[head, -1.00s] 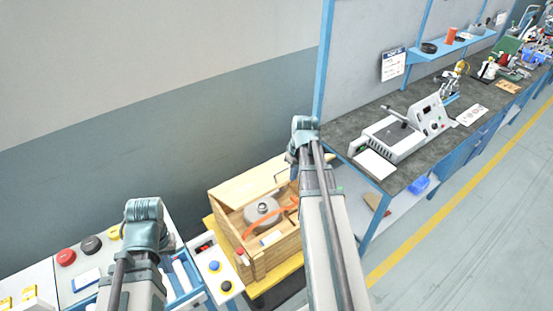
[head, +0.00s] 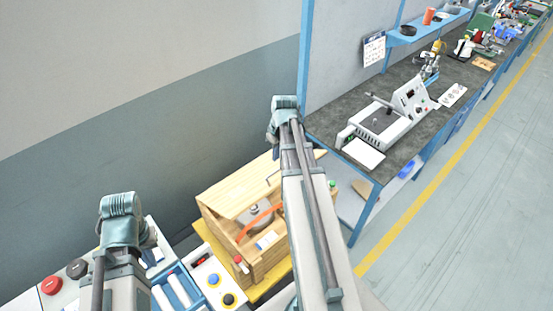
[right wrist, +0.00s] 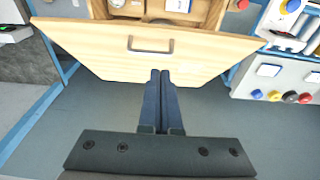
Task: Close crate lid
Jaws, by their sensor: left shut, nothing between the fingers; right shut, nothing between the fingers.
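The wooden crate (head: 262,264) stands low between my two arms in the head view, on a yellow base. Its wooden lid (head: 232,192) is partly raised and tilted over the back part. The lid also fills the upper middle of the right wrist view (right wrist: 110,58), with a dark handle (right wrist: 150,45). Inside the crate show a grey round part (head: 254,212) and an orange strip. My right gripper (right wrist: 162,100) is shut and empty, its fingertips at the lid's edge; I cannot tell if they touch. My left gripper (head: 122,215) is shut, away to the left.
A panel with coloured buttons (head: 213,280) stands left of the crate. A dark workbench (head: 400,150) with a grey instrument is at the right. A wall is behind the crate. Open floor (head: 480,220) lies at the far right.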

